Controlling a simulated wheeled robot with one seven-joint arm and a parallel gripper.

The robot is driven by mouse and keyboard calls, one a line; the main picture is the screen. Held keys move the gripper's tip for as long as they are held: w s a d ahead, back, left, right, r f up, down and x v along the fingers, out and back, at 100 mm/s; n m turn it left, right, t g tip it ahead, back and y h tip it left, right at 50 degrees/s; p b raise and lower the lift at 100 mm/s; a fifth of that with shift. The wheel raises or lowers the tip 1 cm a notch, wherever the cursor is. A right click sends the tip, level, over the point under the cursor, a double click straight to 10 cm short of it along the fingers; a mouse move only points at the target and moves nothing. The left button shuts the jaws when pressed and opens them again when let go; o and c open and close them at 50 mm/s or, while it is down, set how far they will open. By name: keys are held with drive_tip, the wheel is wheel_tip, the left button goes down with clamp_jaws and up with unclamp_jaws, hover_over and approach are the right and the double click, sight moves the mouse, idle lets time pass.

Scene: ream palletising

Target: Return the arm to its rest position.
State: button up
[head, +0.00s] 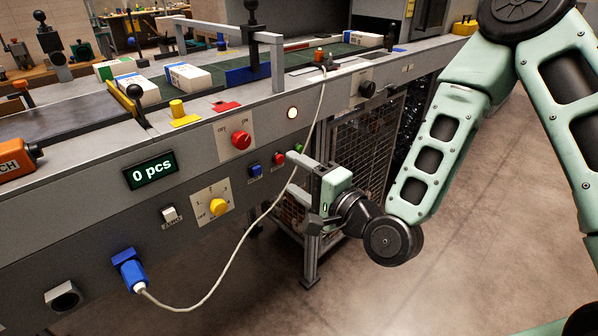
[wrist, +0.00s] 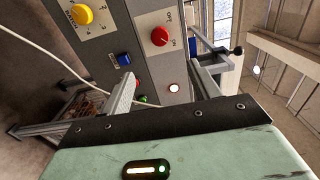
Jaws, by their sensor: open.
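My gripper (head: 291,172) is in front of the grey machine's control panel, at the right of the blue and green buttons in the head view. Its two grey fingers are apart, and I see nothing between them. The wrist view also shows the gripper (wrist: 163,88), with its pale green body filling the bottom and the panel beyond the fingers. My pale green arm (head: 430,165) reaches down from the upper right, bent at the elbow. I cannot tell whether a fingertip touches the panel.
The panel carries a red knob (head: 241,139), a yellow knob (head: 218,207), a blue button (head: 255,170) and a display reading "0 pcs" (head: 152,171). A white cable (head: 262,215) hangs near my gripper. Wrapped reams (head: 188,78) lie on the machine. The floor (head: 455,270) at right is clear.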

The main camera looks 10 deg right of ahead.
drive_tip(key=s+a+f+n+g+h, duration=0.2)
drive_tip(key=s+a+f+n+g, duration=0.15)
drive_tip(key=s+n+g, duration=0.65)
drive_tip(key=s+d+r+n+g+h, duration=0.2)
drive_tip(key=s+d+n+h, duration=0.1)
drive_tip(key=s, duration=0.4)
drive_tip(key=s+d+r+n+g+h, duration=0.3)
drive_tip(key=s+d+n+h, duration=0.1)
drive_tip(key=s+d+n, duration=0.2)
drive_tip(key=shift+s+d+r, duration=0.3)
drive_tip(key=shift+s+d, duration=0.05)
drive_tip(key=shift+s, duration=0.3)
idle(0.7)
